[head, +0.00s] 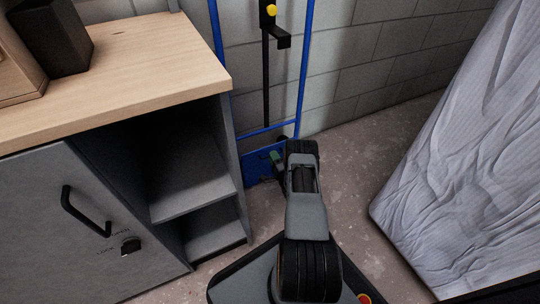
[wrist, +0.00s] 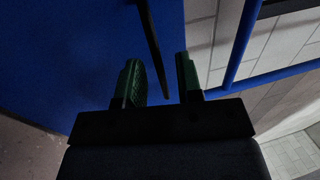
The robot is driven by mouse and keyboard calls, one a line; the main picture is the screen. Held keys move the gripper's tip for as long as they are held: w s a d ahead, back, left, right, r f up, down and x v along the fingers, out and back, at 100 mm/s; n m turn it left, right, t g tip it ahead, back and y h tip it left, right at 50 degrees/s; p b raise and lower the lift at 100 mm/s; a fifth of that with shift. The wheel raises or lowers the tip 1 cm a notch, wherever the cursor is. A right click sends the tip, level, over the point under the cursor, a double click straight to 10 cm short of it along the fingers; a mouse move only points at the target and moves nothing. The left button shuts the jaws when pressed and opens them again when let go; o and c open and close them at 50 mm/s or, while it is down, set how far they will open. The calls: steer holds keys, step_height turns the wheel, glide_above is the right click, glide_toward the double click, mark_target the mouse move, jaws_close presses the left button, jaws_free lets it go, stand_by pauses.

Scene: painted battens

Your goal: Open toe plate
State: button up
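A blue hand truck frame (head: 303,70) stands against the block wall. Its blue toe plate (head: 255,170) shows low down, partly hidden behind my arm and gripper. In the wrist view the blue toe plate (wrist: 70,60) fills the upper left, with its straight edge near my right finger. My gripper (wrist: 161,82) has green fingertips set apart, with nothing clasped between them. A thin black bar (wrist: 150,40) runs down the picture towards the gap; whether it touches a finger, I cannot tell. In the head view my gripper (head: 275,158) is at the plate, small and dark.
A grey cabinet with a wooden top (head: 130,70) and open shelves (head: 195,185) stands close on the left; its door has a black handle (head: 85,212). A pale, wrinkled wrapped slab (head: 465,160) leans at the right. Bare floor (head: 350,165) lies between them.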

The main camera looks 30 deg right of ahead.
steer(key=shift+w+d, duration=0.1)
steer(key=shift+w, duration=0.1)
steer(key=shift+c, duration=0.2)
jaws_close()
stand_by(0.4)
